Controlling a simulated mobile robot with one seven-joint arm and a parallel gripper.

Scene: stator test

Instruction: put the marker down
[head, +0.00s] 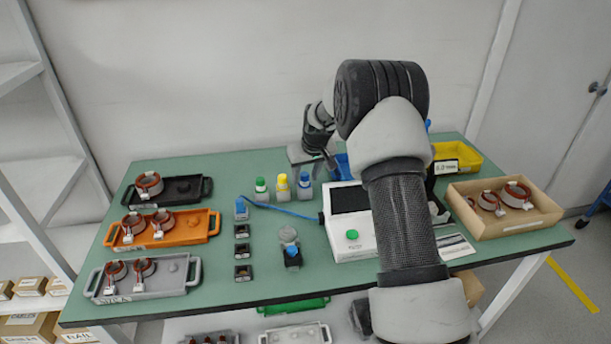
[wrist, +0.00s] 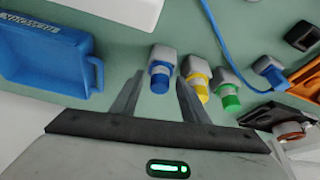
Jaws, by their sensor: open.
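Three capped markers stand in a row in small grey holders at the back middle of the bench: green (head: 260,185), yellow (head: 282,183) and blue (head: 304,181). In the wrist view the blue marker (wrist: 159,79) is in its holder, between my two fingers in the picture. The yellow marker (wrist: 198,89) and green marker (wrist: 229,97) are to its right. My gripper (wrist: 158,82) is open, with nothing visibly clamped. In the head view my gripper (head: 318,164) is just behind and above the blue marker. The exact gap between fingers and marker cannot be told.
A blue bin (wrist: 45,55) is close beside the gripper. A blue cable (head: 285,210) runs from the white tester (head: 352,242) to a small holder. Trays (head: 186,232) with stators fill the left. A wooden box (head: 510,224) and yellow bin (head: 466,161) are at right.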

